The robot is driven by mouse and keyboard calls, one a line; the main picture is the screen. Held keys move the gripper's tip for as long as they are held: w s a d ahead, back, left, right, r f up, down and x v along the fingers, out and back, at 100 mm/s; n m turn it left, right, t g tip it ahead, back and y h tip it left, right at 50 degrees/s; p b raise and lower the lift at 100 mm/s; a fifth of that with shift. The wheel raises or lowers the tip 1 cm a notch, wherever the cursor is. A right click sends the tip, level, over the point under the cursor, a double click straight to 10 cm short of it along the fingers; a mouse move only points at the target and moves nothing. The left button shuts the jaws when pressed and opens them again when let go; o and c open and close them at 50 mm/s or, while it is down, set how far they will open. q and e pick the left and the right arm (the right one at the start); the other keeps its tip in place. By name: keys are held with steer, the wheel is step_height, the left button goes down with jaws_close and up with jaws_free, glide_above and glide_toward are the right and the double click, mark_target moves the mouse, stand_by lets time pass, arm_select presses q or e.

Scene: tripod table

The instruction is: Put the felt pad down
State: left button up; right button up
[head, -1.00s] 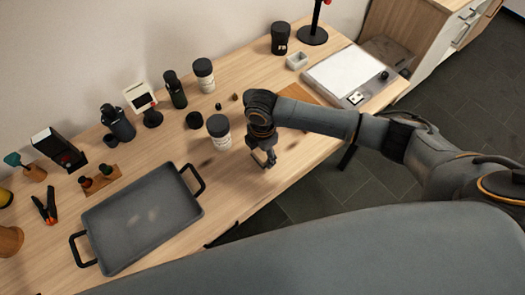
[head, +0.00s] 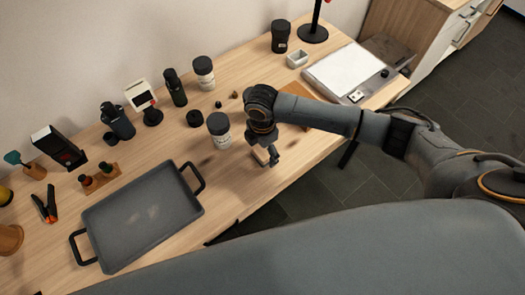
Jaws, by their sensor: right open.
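My right gripper (head: 267,157) is open, pointing down low over the bare front part of the wooden table (head: 235,180). It is to the right of the grey tray and in front of a white jar with a dark lid (head: 219,130). I cannot make out a felt pad for sure; one small enough could be hidden under or behind the gripper. My left gripper is not in view.
The grey tray (head: 140,222) with black handles takes up the front left. Bottles, jars and a small stand (head: 150,118) line the back. An orange-brown mat (head: 296,92) lies partly behind my right arm. A flat white-topped device (head: 345,70) stands at the right end.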

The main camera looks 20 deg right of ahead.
mark_target(262, 152)
step_height(262, 152, up, 11)
steer(key=b, duration=0.1)
stand_by(0.6)
